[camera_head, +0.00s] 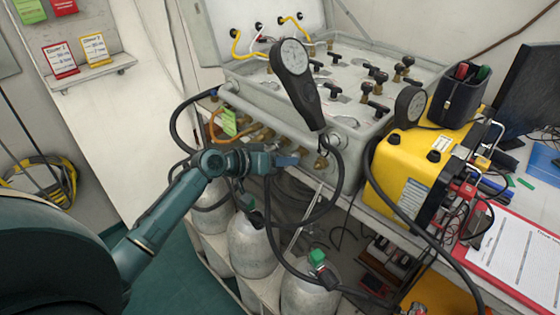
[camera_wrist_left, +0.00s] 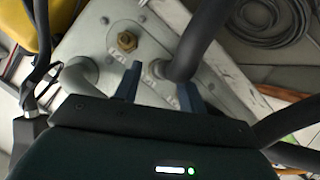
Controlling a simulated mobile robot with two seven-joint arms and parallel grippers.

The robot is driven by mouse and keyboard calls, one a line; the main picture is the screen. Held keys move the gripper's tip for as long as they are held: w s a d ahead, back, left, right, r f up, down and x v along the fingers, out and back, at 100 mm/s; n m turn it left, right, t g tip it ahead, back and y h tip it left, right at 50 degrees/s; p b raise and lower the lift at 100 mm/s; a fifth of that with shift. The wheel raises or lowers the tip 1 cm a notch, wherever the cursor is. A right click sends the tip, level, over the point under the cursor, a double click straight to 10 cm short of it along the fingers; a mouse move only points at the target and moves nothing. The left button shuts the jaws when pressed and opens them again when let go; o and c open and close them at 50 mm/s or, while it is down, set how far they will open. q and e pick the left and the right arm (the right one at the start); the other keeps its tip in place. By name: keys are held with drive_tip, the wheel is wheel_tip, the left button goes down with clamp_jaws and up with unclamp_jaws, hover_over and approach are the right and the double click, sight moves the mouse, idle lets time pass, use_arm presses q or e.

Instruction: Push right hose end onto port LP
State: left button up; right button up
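My left gripper (camera_head: 284,160) is at the front face of the air panel (camera_head: 262,110), among its brass fittings. A bare brass port (camera_wrist_left: 127,41) sits just beyond the left finger. A brass fitting (camera_head: 321,161) also shows right of the gripper in the head view. Port lettering is too small to read. My right gripper is out of view.
A hand-held gauge (camera_head: 296,72) hangs over the panel edge, and black hoses (camera_head: 332,195) loop below it. Grey cylinders (camera_head: 252,245) stand underneath. A yellow case (camera_head: 408,165) and a red clipboard (camera_head: 515,260) are to the right.

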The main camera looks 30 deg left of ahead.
use_arm(q)
drive_tip(key=shift+o, duration=0.2)
drive_tip(key=shift+s+f, duration=0.1)
drive_tip(key=shift+s+a, duration=0.2)
drive_tip(key=shift+a, duration=0.05)
drive_tip(key=b+v, duration=0.2)
drive_tip(key=v, duration=1)
drive_tip(key=s+d+f+g+y+p, duration=0.1)
drive_tip(key=s+d+f, duration=0.2)
drive_tip(key=f, duration=0.3)
drive_tip(key=s+d+f+y+p, duration=0.1)
drive_tip(key=s+d+f+y, duration=0.15)
drive_tip(key=f, duration=0.45)
drive_tip(key=s+d+f+m, duration=0.2)
drive_tip(key=s+d+f, duration=0.3)
drive_tip(key=s+d, duration=0.6)
drive_tip(key=shift+d+m+p, duration=0.4)
drive_tip(key=shift+d+p, duration=0.05)
drive_tip(key=shift+d, duration=0.3)
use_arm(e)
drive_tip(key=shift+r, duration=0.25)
use_arm(q)
drive_tip(key=shift+s+y, duration=0.15)
drive_tip(key=shift+y, duration=0.1)
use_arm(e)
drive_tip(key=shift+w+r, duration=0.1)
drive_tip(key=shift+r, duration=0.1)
